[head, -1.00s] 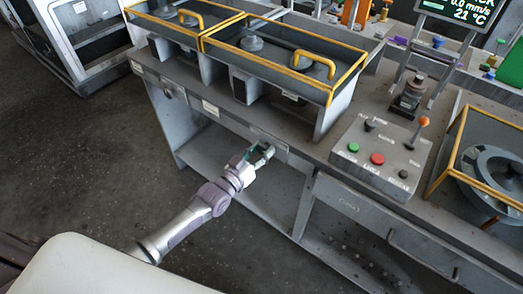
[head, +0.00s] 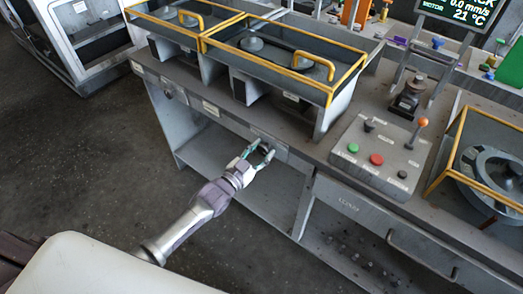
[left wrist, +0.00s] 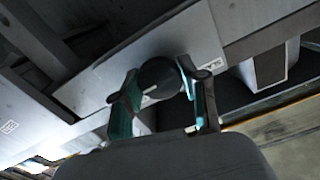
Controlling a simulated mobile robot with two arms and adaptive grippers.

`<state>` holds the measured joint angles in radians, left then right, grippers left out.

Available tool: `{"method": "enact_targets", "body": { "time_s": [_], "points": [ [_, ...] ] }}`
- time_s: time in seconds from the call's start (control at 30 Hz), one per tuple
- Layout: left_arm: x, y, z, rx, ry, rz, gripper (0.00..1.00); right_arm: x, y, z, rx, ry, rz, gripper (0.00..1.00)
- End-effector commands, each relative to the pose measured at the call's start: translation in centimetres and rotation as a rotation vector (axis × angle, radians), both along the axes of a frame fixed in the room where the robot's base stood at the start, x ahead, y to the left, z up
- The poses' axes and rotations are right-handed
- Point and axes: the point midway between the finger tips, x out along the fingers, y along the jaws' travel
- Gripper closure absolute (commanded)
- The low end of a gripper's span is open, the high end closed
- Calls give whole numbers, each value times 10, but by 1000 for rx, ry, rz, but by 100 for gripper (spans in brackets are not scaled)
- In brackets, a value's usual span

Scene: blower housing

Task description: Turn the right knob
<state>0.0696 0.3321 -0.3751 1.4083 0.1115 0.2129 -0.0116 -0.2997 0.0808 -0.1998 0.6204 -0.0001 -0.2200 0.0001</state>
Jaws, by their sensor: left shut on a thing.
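The right knob (left wrist: 158,77) is a dark round knob with a pale mark on it, set on a light grey plate (left wrist: 190,45) under the bench top. In the head view the knob (head: 265,147) is small and partly covered by my fingers. My left gripper (head: 261,152) reaches it from below left. In the left wrist view my gripper (left wrist: 158,73) has one teal-edged finger on each side of the knob and is shut on it. My right gripper is not in view.
A control box (head: 377,158) with green, red and black buttons and an orange-tipped lever stands on the bench to the right. Yellow-railed bays (head: 285,60) rise above the knob. A drawer handle (head: 430,262) sticks out at lower right. The floor (head: 90,150) at left is clear.

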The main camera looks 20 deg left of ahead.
Motion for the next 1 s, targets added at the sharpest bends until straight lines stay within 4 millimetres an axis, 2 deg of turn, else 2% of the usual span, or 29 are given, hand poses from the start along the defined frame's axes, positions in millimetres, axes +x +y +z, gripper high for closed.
{"method": "enact_targets", "body": {
  "time_s": [0.33, 0.87, 0.9, 1.0],
  "points": [
    [0, 0, 1, 135, -51, -1, 91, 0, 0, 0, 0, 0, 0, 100],
    [0, 0, 1, 155, -58, -1, 91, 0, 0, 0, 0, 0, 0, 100],
    [0, 0, 1, 155, -58, -1, 50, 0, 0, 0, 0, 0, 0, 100],
    [0, 0, 1, 156, -58, 0, 33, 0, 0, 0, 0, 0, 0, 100]
  ]
}}
